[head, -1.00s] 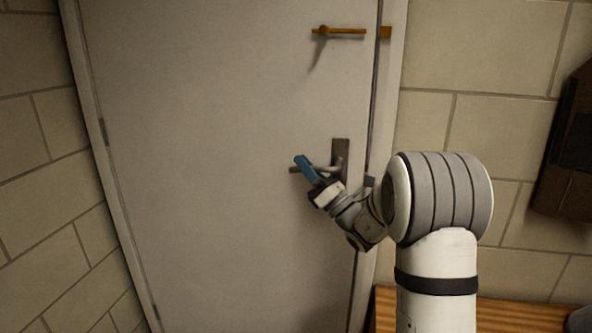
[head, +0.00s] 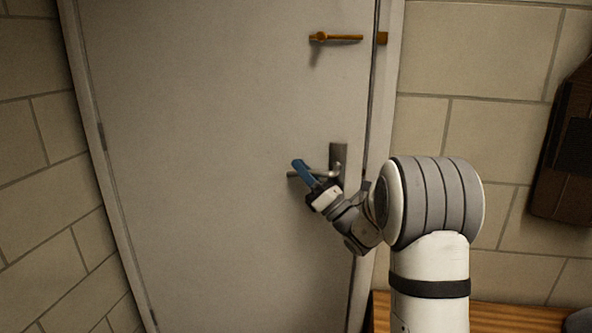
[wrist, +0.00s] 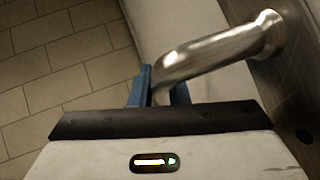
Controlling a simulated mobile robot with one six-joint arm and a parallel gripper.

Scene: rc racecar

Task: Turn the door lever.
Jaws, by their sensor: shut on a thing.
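The door lever (head: 325,174) is a silver bent bar on a dark upright plate (head: 338,158) near the right edge of the pale grey door (head: 210,130). It lies about level in the head view. In the wrist view the lever (wrist: 215,57) runs from its round base at upper right down to my fingers. My gripper (head: 303,170) has blue fingers and is shut on the lever, toward its free end. The fingers also show in the wrist view (wrist: 163,88), one on each side of the bar. The gripped part is partly hidden.
An orange-brown latch bar (head: 338,38) sits high on the door. Block walls (head: 470,60) stand on both sides. A dark box (head: 570,150) hangs on the right wall. A wooden slatted surface (head: 510,315) is at lower right.

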